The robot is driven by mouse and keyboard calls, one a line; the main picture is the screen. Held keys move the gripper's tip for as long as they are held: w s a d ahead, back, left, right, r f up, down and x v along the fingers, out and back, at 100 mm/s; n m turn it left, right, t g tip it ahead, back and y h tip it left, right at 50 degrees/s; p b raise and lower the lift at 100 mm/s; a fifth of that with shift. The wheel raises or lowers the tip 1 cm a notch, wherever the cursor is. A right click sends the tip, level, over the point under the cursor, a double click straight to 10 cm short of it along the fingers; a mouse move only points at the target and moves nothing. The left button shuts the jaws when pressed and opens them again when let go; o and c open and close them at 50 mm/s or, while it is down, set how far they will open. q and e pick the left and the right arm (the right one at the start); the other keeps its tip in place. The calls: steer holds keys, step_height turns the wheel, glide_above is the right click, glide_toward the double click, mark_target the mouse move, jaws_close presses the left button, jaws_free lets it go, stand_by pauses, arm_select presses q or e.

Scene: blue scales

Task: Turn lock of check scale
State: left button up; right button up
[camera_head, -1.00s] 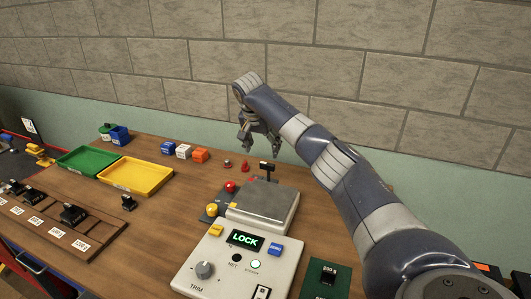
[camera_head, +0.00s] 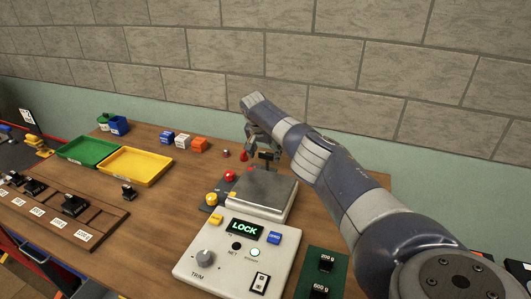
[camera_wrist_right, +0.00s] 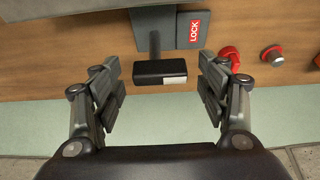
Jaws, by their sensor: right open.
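The check scale (camera_head: 222,262) stands on the table with a grey weighing plate (camera_head: 264,188), and its display reads LOCK. Behind the plate is a black lock lever (camera_head: 268,155), partly beside my gripper; in the right wrist view the lever's black handle (camera_wrist_right: 158,72) with a pale end patch lies between my fingers. A red LOCK label (camera_wrist_right: 195,27) is on the grey base by the lever's stem. My right gripper (camera_head: 264,152) is open around the handle, with a gap on each side in the right wrist view (camera_wrist_right: 160,85). My left gripper is not in view.
Red knobs (camera_wrist_right: 229,56) stand beside the lever. Green (camera_head: 88,151) and yellow (camera_head: 135,166) trays, coloured blocks (camera_head: 183,141) and a rack of black weights (camera_head: 60,215) are to the left. A green mat (camera_head: 322,274) with weights is at the front right.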

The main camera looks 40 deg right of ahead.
steer(key=shift+d+f, duration=0.15)
steer(key=shift+f, duration=0.05)
